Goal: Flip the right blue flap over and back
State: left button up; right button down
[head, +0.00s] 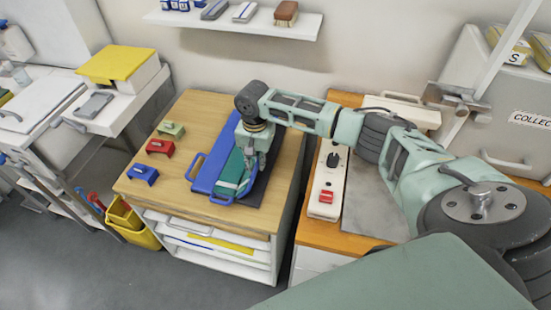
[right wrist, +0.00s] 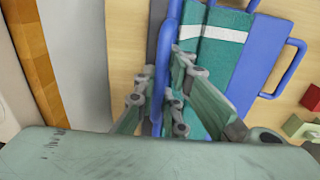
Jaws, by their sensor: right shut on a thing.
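A blue folding board (head: 205,178) with loop handles lies on the wooden table, and it also shows in the right wrist view (right wrist: 245,80). A teal garment with a white stripe (head: 231,175) lies on it, seen close up in the right wrist view (right wrist: 215,55). My right gripper (head: 250,157) is over the garment's right side. In the right wrist view its fingers (right wrist: 167,100) are shut on a narrow blue edge of the right flap (right wrist: 171,50), which looks raised and nearly edge-on. The gripper hides part of it. My left gripper is out of view.
Green (head: 171,129), red (head: 160,147) and blue (head: 142,174) blocks stand on the table's left side. A dark mat (head: 281,165) lies under the board. A white control box (head: 328,180) with a red switch stands to the right, across a gap. Shelves (head: 215,250) sit below.

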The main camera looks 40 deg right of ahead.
jog(key=shift+w+a+r, duration=0.15)
jog(key=shift+w+r, duration=0.15)
jog(key=shift+r, duration=0.45)
jog(key=shift+w+a+f, duration=0.1)
jog(key=shift+w+a, duration=0.55)
jog(key=shift+a, duration=0.25)
jog(key=shift+w+a+f+b, duration=0.2)
jog(key=shift+w+a+b, duration=0.25)
jog(key=shift+w+a, duration=0.5)
jog(key=shift+a, duration=0.2)
jog(key=c, duration=2.5)
grip_release()
jog(key=shift+w+a+f+b, duration=0.1)
jog(key=shift+w+a+b, duration=0.55)
jog(key=shift+w+b, duration=0.1)
jog(key=shift+w+a+f+b, duration=0.6)
jog(key=shift+w+b, duration=0.2)
jog(key=shift+b, duration=0.4)
grip_shut()
jog(key=shift+w, duration=0.25)
jog(key=shift+r, duration=0.2)
jog(key=shift+w, duration=0.1)
jog(key=shift+w+d+r, duration=0.1)
jog(key=shift+w+r, duration=0.1)
jog(key=shift+r, duration=0.05)
